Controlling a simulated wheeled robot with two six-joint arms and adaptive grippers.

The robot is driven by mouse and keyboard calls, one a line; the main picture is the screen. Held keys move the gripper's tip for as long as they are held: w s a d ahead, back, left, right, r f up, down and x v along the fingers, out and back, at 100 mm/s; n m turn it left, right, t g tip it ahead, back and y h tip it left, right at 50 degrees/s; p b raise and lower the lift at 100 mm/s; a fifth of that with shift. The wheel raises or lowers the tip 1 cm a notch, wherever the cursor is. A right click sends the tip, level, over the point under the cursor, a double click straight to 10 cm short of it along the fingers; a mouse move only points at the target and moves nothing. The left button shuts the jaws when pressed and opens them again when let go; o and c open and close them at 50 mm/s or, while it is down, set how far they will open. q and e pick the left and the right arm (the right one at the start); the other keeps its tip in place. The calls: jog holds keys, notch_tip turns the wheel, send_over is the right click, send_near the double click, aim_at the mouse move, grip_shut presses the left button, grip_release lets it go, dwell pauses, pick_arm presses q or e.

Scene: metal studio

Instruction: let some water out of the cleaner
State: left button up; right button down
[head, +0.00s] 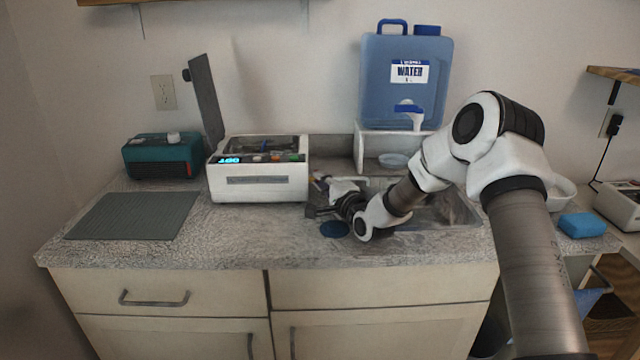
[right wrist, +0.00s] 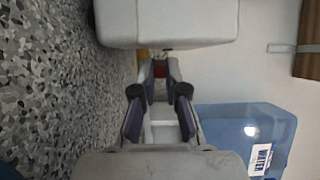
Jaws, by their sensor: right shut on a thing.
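The cleaner (head: 262,187) is a white box with a lit blue display and a raised dark lid (head: 205,100). Its inside holds several small things that I cannot make out. It also shows as a white body at the top of the right wrist view (right wrist: 180,22). My right gripper (head: 319,183) is beside the cleaner's right side, low over the counter. In the right wrist view, its tips (right wrist: 160,76) are closed on a small red piece (right wrist: 160,70) just beside the cleaner, likely its drain valve handle. The piece is mostly hidden. My left gripper is out of view.
A blue water jug (head: 405,95) with a tap stands on a white stand (head: 360,150) at the back, over the sink (head: 435,212). A blue disc (head: 335,229) lies near my right gripper. A grey mat (head: 130,216), a teal device (head: 160,157) and a blue sponge (head: 582,225) stand apart.

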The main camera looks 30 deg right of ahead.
jog(key=shift+s+d+n+y, duration=0.1)
jog(key=shift+d+n+y, duration=0.2)
jog(key=shift+y, duration=0.25)
jog(key=shift+d+n+y, duration=0.15)
jog(key=shift+n+y, duration=0.25)
jog(key=shift+y, duration=0.15)
jog(key=y, duration=0.1)
jog(key=n+y, duration=0.1)
jog(key=shift+d+r+n+y, duration=0.1)
jog(key=shift+d+n+y, duration=0.2)
jog(key=shift+d, duration=0.1)
jog(key=n+y+p, duration=0.1)
jog(key=d+n+g+y+p, duration=0.1)
jog(key=y, duration=0.1)
jog(key=shift+r, duration=0.1)
jog(key=shift+d+n+g+y+p, duration=0.25)
jog(key=shift+n+g+y+p, duration=0.3)
jog(key=shift+y, duration=0.25)
jog(key=shift+d+n+g+y+p, duration=0.2)
jog(key=shift+n+g+y+p, duration=0.25)
jog(key=shift+n+y, duration=0.3)
jog(key=shift+y, duration=0.25)
jog(key=c, duration=1.2)
grip_release()
jog(key=shift+w+f, duration=0.2)
